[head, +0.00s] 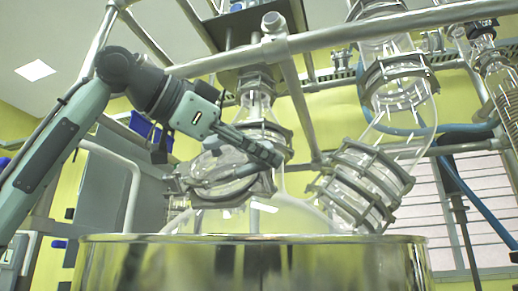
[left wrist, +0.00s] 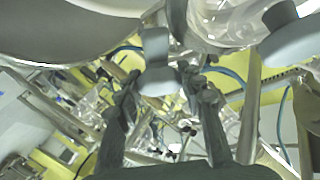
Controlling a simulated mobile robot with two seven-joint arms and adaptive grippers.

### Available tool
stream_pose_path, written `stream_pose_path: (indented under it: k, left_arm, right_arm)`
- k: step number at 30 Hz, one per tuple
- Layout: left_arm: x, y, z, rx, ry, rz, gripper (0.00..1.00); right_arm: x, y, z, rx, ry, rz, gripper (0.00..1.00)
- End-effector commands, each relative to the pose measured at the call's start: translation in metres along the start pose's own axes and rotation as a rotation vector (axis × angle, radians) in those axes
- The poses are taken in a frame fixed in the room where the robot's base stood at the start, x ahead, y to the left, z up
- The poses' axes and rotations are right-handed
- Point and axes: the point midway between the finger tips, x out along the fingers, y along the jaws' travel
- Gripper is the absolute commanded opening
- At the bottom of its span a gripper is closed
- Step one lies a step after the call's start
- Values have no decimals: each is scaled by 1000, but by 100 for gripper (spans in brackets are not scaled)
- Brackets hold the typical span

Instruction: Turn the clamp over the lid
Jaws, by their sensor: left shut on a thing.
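In the head view a glass port with a round glass lid (head: 225,162) leans to the left on the glass reactor dome. A grey clamp (head: 232,191) runs around the port and over its lid. My left gripper (head: 268,153) reaches in from the left in front of the lid, its fingers pointing right and slightly down. In the left wrist view my left gripper (left wrist: 165,92) has its two fingers on either side of a grey piece (left wrist: 156,64), which looks like part of the clamp. The fingers partly hide the lid and clamp. My right gripper is not in view.
A large shiny steel vessel (head: 250,262) fills the bottom of the head view. Metal frame pipes (head: 350,33) cross above. Another clamped glass joint (head: 365,185) stands to the right, with blue hoses (head: 470,190) beyond. Free room around the gripper is tight.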

Motion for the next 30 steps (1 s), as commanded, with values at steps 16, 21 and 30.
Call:
stream_pose_path:
  k: [16, 21, 30]
  left_arm:
    - [0, -1, -3, 389, 2, 342, 9]
    - [0, 0, -3, 500, 2, 438, 9]
    - [0, 0, -2, 643, 0, 561, 9]
  right_arm:
    - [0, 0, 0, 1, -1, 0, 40]
    - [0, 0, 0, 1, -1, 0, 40]
    - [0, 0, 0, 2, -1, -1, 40]
